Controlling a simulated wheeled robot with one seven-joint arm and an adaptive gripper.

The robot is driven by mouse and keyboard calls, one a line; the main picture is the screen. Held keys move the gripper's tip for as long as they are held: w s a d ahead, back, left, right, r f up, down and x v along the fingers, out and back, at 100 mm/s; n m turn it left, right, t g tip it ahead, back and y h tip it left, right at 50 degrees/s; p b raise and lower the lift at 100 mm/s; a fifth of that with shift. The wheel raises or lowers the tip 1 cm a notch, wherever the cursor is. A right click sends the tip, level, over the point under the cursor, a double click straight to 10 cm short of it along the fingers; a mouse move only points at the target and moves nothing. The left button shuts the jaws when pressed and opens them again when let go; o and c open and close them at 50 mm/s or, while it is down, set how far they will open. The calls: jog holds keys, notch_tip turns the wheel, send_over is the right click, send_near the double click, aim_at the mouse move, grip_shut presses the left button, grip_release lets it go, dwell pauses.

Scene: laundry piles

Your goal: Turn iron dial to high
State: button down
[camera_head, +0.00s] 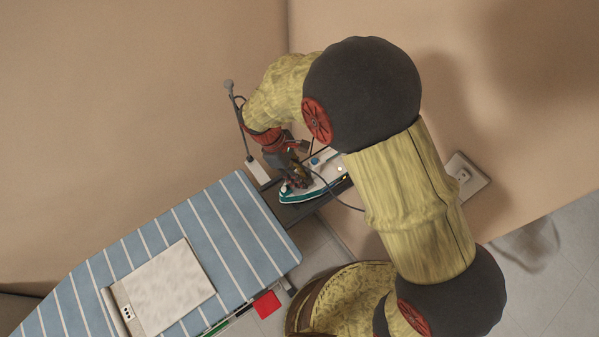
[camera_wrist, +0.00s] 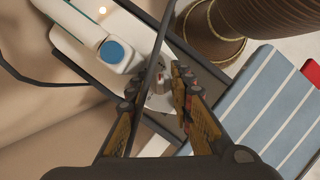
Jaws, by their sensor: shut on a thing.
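The white and teal iron (camera_head: 318,187) rests on the dark stand (camera_head: 300,212) at the end of the ironing board. My gripper (camera_head: 297,180) reaches down onto the iron from above. In the wrist view the iron's white body (camera_wrist: 78,38) with a blue round button (camera_wrist: 113,52) lies at the upper left. The small grey-white dial (camera_wrist: 161,80) shows between my fingers, and my gripper (camera_wrist: 155,92) is shut on it. The dark cord crosses in front of the dial and partly hides it. The dial's markings are too small to read.
The blue striped ironing board (camera_head: 235,225) holds a folded pale cloth (camera_head: 165,290). A wall outlet (camera_head: 464,176) is at the right. The iron's cord (camera_head: 340,201) loops beside the iron.

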jog(key=shift+m+g+p, duration=0.3)
jog(key=shift+m+p, duration=0.1)
jog(key=shift+m, duration=0.5)
jog(key=c, duration=1.7)
grip_release()
jog(key=shift+o, duration=0.3)
jog(key=v, duration=0.8)
jog(key=shift+w+d, duration=0.1)
